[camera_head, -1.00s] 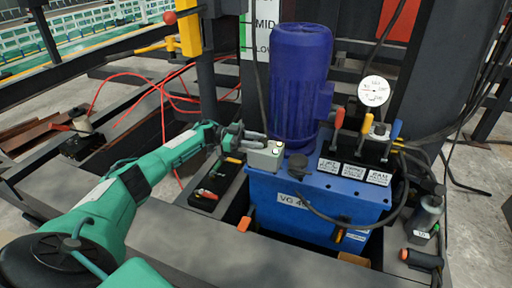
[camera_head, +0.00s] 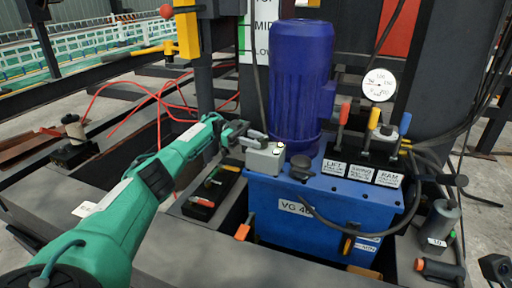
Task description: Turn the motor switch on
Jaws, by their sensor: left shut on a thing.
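The motor switch is a small grey box (camera_head: 265,158) on the left rear corner of the blue hydraulic unit (camera_head: 330,204), beside the tall blue motor (camera_head: 299,85). My left gripper (camera_head: 256,138) reaches in from the left and is at the top of the switch box. Its jaws are shut on a small part there, which the fingers mostly hide. I cannot tell the switch's position. My right gripper is not in view.
Red, yellow and blue levers (camera_head: 372,123) and a round gauge (camera_head: 378,85) stand right of the motor. A black tray (camera_head: 212,192) with small tools lies left of the unit. Red hoses (camera_head: 150,97) and dark steel beams surround it. A black hose loops across the unit's front.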

